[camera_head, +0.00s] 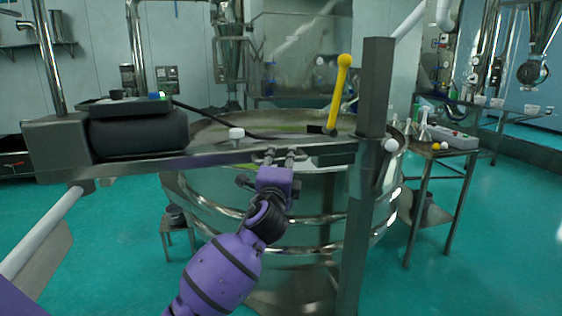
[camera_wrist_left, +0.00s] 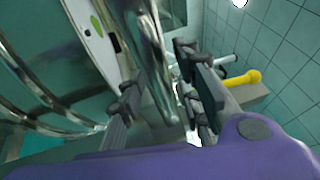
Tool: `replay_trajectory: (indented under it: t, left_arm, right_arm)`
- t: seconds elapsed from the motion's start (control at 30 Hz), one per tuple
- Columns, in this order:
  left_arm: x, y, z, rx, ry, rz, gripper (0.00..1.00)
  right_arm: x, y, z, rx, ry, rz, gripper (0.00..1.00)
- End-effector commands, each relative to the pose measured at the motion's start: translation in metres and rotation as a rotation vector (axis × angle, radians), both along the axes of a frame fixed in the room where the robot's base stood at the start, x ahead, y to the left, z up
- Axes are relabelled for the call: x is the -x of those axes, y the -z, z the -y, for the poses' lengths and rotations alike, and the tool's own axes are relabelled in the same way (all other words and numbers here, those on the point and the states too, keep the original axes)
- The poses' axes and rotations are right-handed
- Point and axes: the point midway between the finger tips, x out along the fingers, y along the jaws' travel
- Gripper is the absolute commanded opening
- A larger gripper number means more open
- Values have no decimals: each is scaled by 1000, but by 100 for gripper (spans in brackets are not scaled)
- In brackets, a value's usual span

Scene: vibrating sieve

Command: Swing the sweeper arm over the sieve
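The sieve (camera_head: 300,220) is a large round steel drum with shiny bands. A grey metal beam (camera_head: 215,158), seemingly the sweeper arm, crosses in front of its rim from a dark motor housing (camera_head: 140,132) at left to an upright post (camera_head: 372,90) at right. A yellow ball-ended lever (camera_head: 338,92) rises near the post; it also shows in the left wrist view (camera_wrist_left: 240,79). My left gripper (camera_head: 279,155) is at the beam's front edge, left of the lever. In the wrist view its fingers (camera_wrist_left: 165,100) stand apart; contact with the beam is unclear. My right gripper is out of view.
A side table (camera_head: 450,148) with flasks and small balls stands right of the sieve. A small stool (camera_head: 176,222) stands at its left. A black cable (camera_head: 215,118) runs from the housing over the sieve. Green floor (camera_head: 480,270) is clear at front right.

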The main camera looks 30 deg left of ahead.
Motion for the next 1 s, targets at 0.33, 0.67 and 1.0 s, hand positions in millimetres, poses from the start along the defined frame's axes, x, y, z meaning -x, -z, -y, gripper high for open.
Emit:
replay_trajectory:
  t: [0.33, 0.67, 1.0]
  left_arm:
    - [0, 0, 0, 1, 1, 0, 11]
    - [0, 1, 0, -1, 1, -1, 0]
    - [-5, 0, -13, -4, 33, -1, 0]
  right_arm:
    - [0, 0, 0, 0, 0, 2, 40]
    - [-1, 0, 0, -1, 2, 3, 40]
    - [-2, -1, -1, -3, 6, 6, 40]
